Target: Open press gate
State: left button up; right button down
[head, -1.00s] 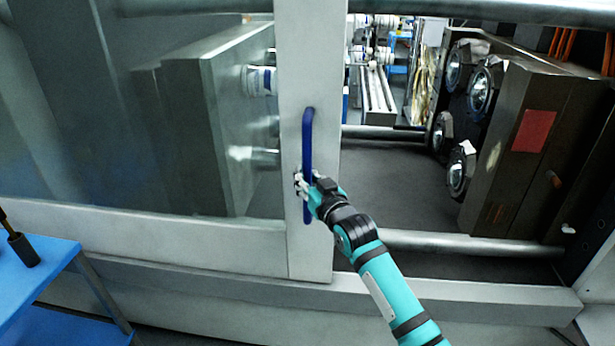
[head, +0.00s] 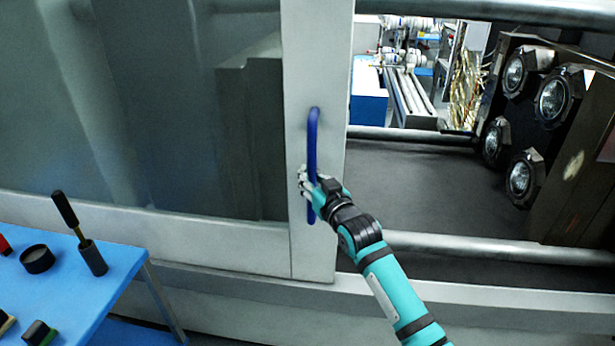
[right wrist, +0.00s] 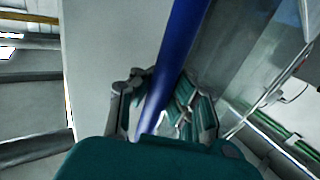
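The press gate (head: 318,60) is a pale grey frame with a dark clear panel (head: 130,100) on its left. A blue vertical bar handle (head: 313,140) is on its right upright. My right gripper (head: 308,183) is at the lower part of the handle, its fingers closed around it. In the right wrist view the blue handle (right wrist: 178,50) runs between the fingers (right wrist: 160,112) on both sides. The gate stands partly open, with a wide opening (head: 430,190) to its right. My left gripper is not in view.
A blue table (head: 85,290) with a black-and-olive tool (head: 85,240) and a dark round part (head: 37,259) stands at the lower left. Inside the opening are metal bars (head: 480,247) and a dark press block with several round fittings (head: 553,98).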

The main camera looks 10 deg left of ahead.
jog(key=shift+s+a+f, duration=0.1)
jog(key=shift+s+a, duration=0.1)
jog(key=shift+a, duration=0.05)
jog(key=c, duration=1.2)
grip_release()
jog(key=shift+s+d+r, duration=0.15)
jog(key=shift+s+r, duration=0.25)
jog(key=shift+s, duration=0.1)
jog(key=shift+o, duration=0.2)
jog(key=shift+w+d+f, duration=0.1)
jog(key=shift+w+d, duration=0.05)
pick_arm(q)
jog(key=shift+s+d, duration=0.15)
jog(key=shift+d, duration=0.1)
pick_arm(e)
jog(key=v, duration=1.2)
